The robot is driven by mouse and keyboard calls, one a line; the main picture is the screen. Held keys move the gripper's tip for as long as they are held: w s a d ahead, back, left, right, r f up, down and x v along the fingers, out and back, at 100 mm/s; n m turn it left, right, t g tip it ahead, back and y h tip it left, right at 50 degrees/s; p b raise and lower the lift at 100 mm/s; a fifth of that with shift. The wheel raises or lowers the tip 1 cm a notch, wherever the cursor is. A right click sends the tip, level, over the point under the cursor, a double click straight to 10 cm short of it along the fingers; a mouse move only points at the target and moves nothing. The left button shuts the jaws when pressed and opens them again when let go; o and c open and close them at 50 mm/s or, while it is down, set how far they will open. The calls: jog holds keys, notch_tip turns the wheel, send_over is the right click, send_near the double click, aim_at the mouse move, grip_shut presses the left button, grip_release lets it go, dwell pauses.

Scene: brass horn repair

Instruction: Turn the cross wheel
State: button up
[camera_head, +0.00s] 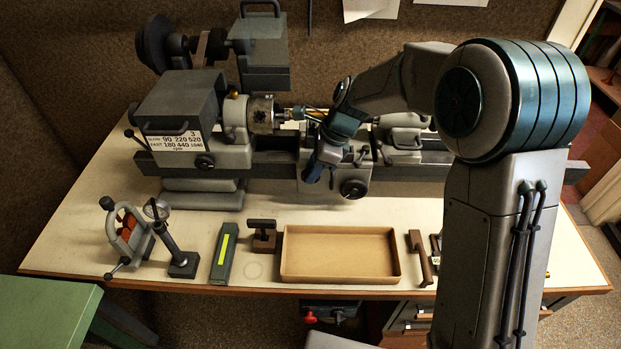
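A grey lathe (254,158) stands along the back of the bench. Its carriage (337,172) carries a dark round handwheel (354,188) on the front, right of my gripper. I cannot tell for sure whether this is the cross wheel or whether that wheel is hidden behind my gripper. My gripper (313,172) points down in front of the carriage, at its left part. Its fingertips are small and dark here, so I cannot tell whether they are open, shut or touching anything. A chuck (262,114) sits left of it, with a thin brass-coloured piece (317,112) beside it.
An empty tan tray (340,278) lies at the bench's front edge. Left of it are a dark block tool (263,235), a green box (224,254) and a dial gauge stand (172,240). Small tools (421,258) lie to its right. Bare bench (400,212) separates tray and lathe.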

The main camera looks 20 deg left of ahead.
jog(key=shift+b+x, duration=0.4)
jog(key=shift+x, duration=0.65)
jog(key=shift+w, duration=0.1)
grip_shut()
jog(key=shift+a+h+p, duration=0.1)
jog(key=shift+h+p, duration=0.2)
jog(key=shift+p, duration=0.25)
jog(key=shift+s+p, duration=0.2)
jog(key=shift+p, duration=0.15)
jog(key=shift+a+h+p, duration=0.1)
jog(key=shift+h+p, duration=0.7)
jog(key=shift+h, duration=0.1)
jog(key=shift+a+f+t+h+p, duration=0.1)
jog(key=shift+f+t+h+p, duration=0.15)
jog(key=shift+h, duration=0.65)
jog(key=shift+f+t+h+p, duration=0.1)
jog(key=shift+t+h, duration=0.25)
jog(key=shift+h, duration=0.55)
